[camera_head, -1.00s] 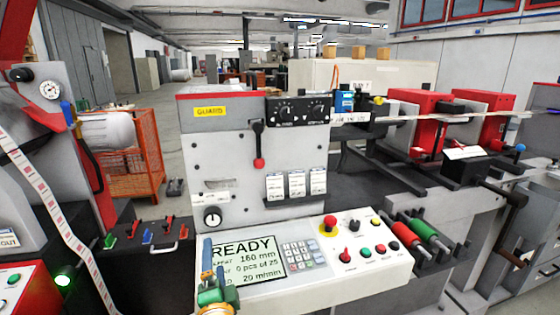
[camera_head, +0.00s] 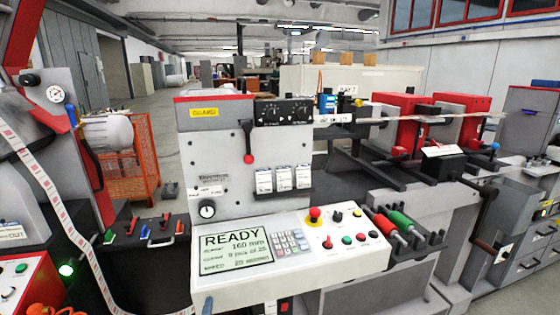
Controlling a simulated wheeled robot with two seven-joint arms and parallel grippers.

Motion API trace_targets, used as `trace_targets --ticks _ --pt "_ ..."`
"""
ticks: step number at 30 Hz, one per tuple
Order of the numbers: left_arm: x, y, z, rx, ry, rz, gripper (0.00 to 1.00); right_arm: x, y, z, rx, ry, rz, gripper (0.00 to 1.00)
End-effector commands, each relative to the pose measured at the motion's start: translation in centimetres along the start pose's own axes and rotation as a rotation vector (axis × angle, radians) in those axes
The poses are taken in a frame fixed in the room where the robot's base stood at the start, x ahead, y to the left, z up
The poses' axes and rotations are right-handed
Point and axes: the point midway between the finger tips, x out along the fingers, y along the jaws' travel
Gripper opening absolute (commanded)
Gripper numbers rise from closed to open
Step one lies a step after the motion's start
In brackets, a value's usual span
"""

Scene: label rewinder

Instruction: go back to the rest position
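Neither of my grippers shows in the head view. The label rewinder fills the middle, with a grey upright panel (camera_head: 215,160) and a sloping white control console (camera_head: 285,272) in front. The console's display (camera_head: 236,248) reads READY and 160 mm. A red-knobbed lever (camera_head: 249,158) hangs down on the panel. A red mushroom button (camera_head: 315,214) stands on the console. A small blue tip (camera_head: 208,304) shows at the bottom edge, and the rest of it is out of frame.
A printed label strip (camera_head: 52,195) runs down on the left, near a black block (camera_head: 140,262) with coloured levers. Red and green rollers (camera_head: 399,222) sit right of the console. Grey drawers (camera_head: 535,235) stand at the far right. Open floor shows behind, around an orange cage (camera_head: 137,165).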

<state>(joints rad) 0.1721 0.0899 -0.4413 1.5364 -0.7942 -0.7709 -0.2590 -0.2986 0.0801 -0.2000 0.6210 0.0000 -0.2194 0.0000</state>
Motion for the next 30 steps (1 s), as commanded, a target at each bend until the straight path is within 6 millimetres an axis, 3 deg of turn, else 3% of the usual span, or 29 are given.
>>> trace_targets --ticks 5,8,11,12,16,18,22,25,30 --pt "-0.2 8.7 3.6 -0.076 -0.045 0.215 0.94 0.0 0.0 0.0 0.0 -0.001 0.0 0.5" --pt "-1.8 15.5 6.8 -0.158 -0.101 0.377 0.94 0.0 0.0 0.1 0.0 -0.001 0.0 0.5" --pt "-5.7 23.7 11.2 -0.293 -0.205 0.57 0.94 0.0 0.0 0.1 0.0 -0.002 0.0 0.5" --pt "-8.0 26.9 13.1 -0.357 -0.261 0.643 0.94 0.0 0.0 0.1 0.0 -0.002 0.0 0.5" --pt "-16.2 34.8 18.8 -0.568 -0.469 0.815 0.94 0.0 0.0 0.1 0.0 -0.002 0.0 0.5" --pt "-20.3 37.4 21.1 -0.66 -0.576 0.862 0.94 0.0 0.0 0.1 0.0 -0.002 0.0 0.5" --pt "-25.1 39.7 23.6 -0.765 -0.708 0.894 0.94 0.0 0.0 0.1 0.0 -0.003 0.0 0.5" --pt "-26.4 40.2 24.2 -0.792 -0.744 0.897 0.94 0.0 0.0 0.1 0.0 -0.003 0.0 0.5" --pt "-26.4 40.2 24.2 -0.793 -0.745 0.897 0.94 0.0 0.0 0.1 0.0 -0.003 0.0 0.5"
